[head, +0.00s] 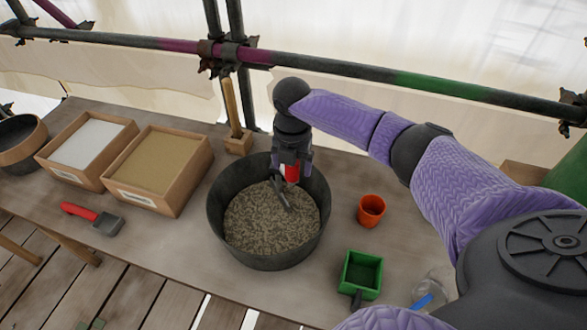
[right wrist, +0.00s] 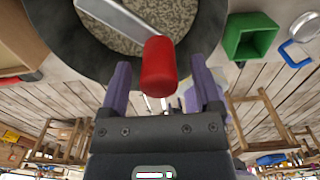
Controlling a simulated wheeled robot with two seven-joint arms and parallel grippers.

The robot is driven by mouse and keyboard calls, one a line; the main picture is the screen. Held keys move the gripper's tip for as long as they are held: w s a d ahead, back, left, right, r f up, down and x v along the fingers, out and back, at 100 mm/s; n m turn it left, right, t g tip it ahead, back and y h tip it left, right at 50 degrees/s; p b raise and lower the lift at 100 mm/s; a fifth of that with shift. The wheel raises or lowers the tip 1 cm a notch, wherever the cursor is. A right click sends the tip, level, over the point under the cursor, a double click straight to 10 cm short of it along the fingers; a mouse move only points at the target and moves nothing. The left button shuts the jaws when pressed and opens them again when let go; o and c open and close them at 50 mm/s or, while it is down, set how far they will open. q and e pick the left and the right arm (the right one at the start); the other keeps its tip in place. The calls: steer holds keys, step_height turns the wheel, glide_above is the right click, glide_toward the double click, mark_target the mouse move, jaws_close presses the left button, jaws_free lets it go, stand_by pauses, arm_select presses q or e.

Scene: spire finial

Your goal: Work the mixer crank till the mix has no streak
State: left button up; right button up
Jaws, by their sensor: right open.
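A round black tub (head: 221,232) stands mid-table, holding a speckled grey-brown mix (head: 265,225). I see no clear streak in the visible mix, but my gripper and the crank cover part of it. The crank's grey metal bar (head: 281,197) slants over the mix. Its red grip (head: 292,173) stands up at one end. In the right wrist view the red grip (right wrist: 159,68) and bar (right wrist: 112,18) show large. My right gripper (head: 287,176) is over the tub, open, its fingers on either side of the red grip with gaps. My left gripper is out of view.
Two wooden boxes, one with white powder (head: 90,145) and one with sand (head: 150,163), stand left. A red-handled tool (head: 92,217) lies before them. An orange cup (head: 371,210) and green scoop (head: 361,273) are right of the tub. Scaffold pipes (head: 320,68) run behind.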

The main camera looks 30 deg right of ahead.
steer(key=shift+f, duration=0.7)
jaws_close()
stand_by(0.9)
